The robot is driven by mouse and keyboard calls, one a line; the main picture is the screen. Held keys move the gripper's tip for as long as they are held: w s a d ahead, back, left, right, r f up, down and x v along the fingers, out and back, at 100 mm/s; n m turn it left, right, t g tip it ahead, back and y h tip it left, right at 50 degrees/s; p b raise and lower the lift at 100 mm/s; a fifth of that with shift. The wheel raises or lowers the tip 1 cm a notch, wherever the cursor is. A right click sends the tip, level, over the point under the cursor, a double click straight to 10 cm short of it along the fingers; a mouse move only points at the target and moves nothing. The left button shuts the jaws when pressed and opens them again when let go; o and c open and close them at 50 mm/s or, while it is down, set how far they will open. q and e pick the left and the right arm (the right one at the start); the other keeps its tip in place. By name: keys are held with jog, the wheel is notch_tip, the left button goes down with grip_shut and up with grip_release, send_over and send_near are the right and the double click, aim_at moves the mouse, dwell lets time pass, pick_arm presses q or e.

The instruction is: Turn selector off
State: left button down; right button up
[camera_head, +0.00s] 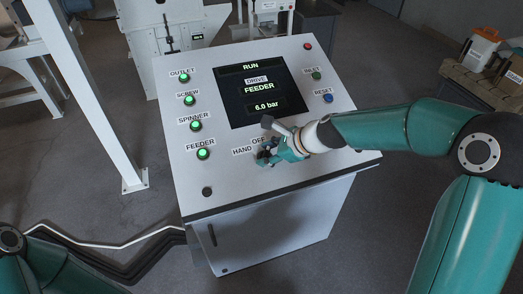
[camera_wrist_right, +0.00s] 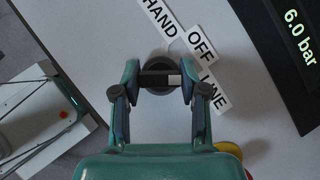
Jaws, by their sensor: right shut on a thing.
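The selector (camera_wrist_right: 158,80) is a dark knob with a bar across it and a white mark at the bar's right end, on the sloped panel. The white mark points toward the LINE label (camera_wrist_right: 211,93). The OFF label (camera_wrist_right: 201,42) is above right and the HAND label (camera_wrist_right: 160,17) above. My right gripper (camera_wrist_right: 160,82) is shut on the selector, one finger at each end of the bar. In the head view my right gripper (camera_head: 268,156) covers most of the selector, below the OFF label. My left gripper is out of view; only part of my left arm shows.
The console (camera_head: 180,105) has a screen (camera_head: 257,92) reading RUN, DRIVE FEEDER, 6.0 bar. Several lit green buttons (camera_head: 195,126) line its left side. A blue RESET button (camera_head: 327,98) is at right. A yellow and red part (camera_wrist_right: 230,149) is partly hidden beside my right gripper.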

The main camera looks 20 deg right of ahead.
jog(key=n+g+p, duration=0.2)
jog(key=n+p, duration=0.2)
jog(key=shift+s+d+y, duration=0.1)
jog(key=shift+d+y, duration=0.05)
jog(key=shift+y, duration=0.15)
jog(key=shift+f+n+g+p, duration=0.15)
jog(key=shift+n+g+p, duration=0.65)
jog(key=shift+n+p, duration=0.6)
jog(key=o, duration=1.1)
jog(key=shift+d, duration=0.1)
jog(key=shift+o, duration=0.2)
